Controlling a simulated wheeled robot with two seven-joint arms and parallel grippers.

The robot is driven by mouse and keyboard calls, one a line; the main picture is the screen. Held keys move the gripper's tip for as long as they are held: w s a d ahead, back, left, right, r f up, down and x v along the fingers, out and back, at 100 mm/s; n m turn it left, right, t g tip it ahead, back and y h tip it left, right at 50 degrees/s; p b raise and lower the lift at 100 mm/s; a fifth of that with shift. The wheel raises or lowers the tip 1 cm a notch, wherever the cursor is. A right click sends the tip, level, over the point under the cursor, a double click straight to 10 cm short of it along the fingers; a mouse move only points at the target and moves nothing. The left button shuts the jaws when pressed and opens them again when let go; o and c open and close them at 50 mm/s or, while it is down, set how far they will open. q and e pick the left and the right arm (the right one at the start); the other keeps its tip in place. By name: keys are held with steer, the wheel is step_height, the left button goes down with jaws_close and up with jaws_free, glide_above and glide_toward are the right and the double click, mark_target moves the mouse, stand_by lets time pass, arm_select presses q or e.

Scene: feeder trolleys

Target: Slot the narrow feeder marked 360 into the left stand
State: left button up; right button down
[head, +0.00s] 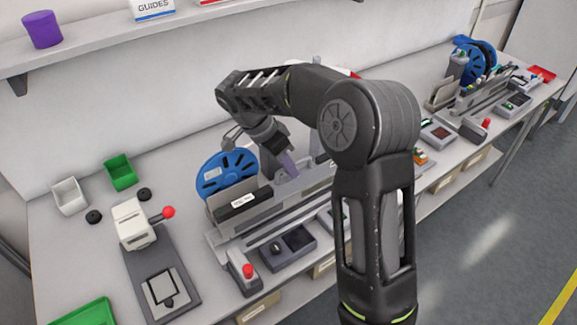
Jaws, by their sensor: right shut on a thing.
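My right gripper (283,158) comes down over the left stand (225,242), near the wall, and is shut on a thin grey piece (290,180) that looks like a narrow feeder. My arm hides much of it, and I cannot read a 360 mark. I cannot tell whether it is seated in the stand or just above it. The stand has long grey rails, with a dark block bearing a white label (243,200) on its left part and a blue reel (228,172) behind. My left gripper is not in view.
A lever press with a red knob (168,212) and a red-button box (245,272) stand left of and in front of the stand. A second stand with a blue reel (475,52) is at the far right. My arm blocks the middle.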

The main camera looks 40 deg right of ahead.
steer(key=shift+f+b, duration=0.15)
steer(key=shift+b, duration=0.15)
stand_by(0.6)
steer(key=shift+d, duration=1.3)
steer(key=c, duration=1.6)
jaws_free()
steer(key=shift+o, duration=1.1)
steer(key=shift+s+f, duration=0.1)
steer(key=shift+f, duration=0.05)
